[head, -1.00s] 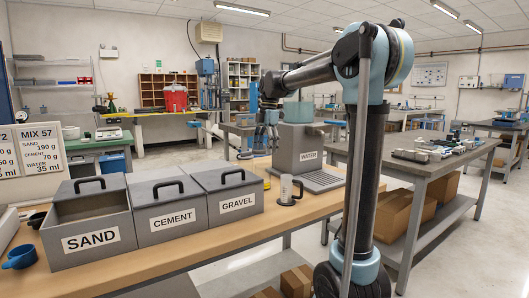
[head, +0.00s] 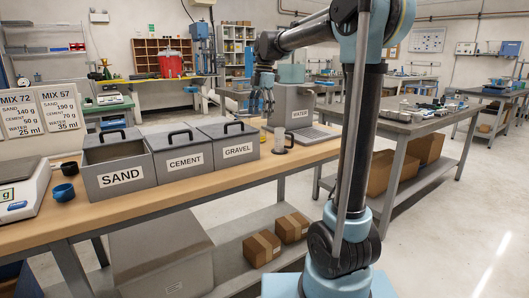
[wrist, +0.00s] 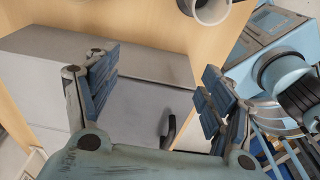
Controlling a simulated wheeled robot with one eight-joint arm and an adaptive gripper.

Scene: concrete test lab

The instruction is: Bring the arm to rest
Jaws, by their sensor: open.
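My arm reaches from the right of the head view out over the bench. My gripper (head: 262,102) hangs at its end, above the back of the bench, left of the water dispenser (head: 298,117). In the wrist view my gripper (wrist: 158,90) is open, its blue-padded fingers wide apart with nothing between them. Below the fingers is a grey lidded bin (wrist: 135,98) with a black handle; its label is not seen there. The arm's upper part is cut off at the top of the head view.
Sand (head: 119,178), cement (head: 185,162) and gravel (head: 238,150) bins stand in a row on the wooden bench (head: 215,184). A grey table (head: 415,129) stands at right.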

